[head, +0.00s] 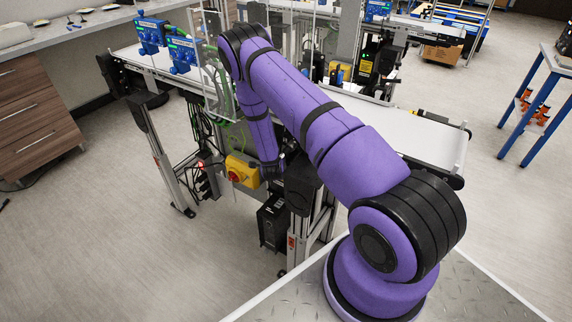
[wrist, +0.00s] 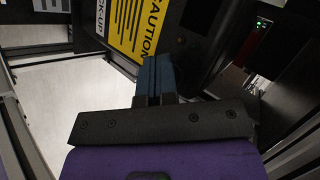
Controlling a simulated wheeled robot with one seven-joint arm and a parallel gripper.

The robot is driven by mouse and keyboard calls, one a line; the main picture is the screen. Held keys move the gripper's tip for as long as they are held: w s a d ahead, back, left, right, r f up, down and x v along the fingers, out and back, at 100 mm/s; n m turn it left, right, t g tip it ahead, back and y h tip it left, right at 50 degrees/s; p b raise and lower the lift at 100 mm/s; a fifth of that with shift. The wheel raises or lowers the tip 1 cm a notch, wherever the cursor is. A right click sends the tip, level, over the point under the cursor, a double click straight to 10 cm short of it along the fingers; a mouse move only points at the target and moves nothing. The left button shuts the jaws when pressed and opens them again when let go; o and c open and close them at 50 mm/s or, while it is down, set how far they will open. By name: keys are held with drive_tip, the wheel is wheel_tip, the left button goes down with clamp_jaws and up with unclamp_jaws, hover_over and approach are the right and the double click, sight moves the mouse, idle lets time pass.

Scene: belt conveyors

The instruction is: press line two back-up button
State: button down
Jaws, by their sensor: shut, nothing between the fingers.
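My gripper (wrist: 154,62) is shut and empty, its dark fingers side by side in the wrist view. They point toward a dark panel with a yellow caution label (wrist: 130,28). A white label (wrist: 100,18), cut off by the frame edge, ends in "CK-UP". A small dark round shape (wrist: 181,40) lies right of the yellow label; I cannot tell whether it is the back-up button or whether my fingers touch anything. In the head view my gripper (head: 271,172) is low at the conveyor frame, beside a yellow box with a round knob (head: 236,176).
The near conveyor belt (head: 425,136) runs beside my arm, with metal legs and cables below. A black box (head: 272,222) stands under it. A clear guard panel (head: 213,60) and blue devices (head: 150,34) are on the conveyor. Open floor (head: 110,240) lies left.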

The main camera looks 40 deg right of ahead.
drive_tip(key=shift+d, duration=0.25)
idle(0.3)
drive_tip(key=shift+a, duration=0.1)
drive_tip(key=shift+s+a, duration=0.3)
drive_tip(key=shift+a, duration=0.35)
drive_tip(key=shift+s+a, duration=0.3)
drive_tip(key=shift+a, duration=0.5)
drive_tip(key=shift+s+a, duration=0.25)
drive_tip(key=shift+a, duration=0.55)
drive_tip(key=shift+s+a, duration=0.3)
drive_tip(key=shift+a, duration=0.5)
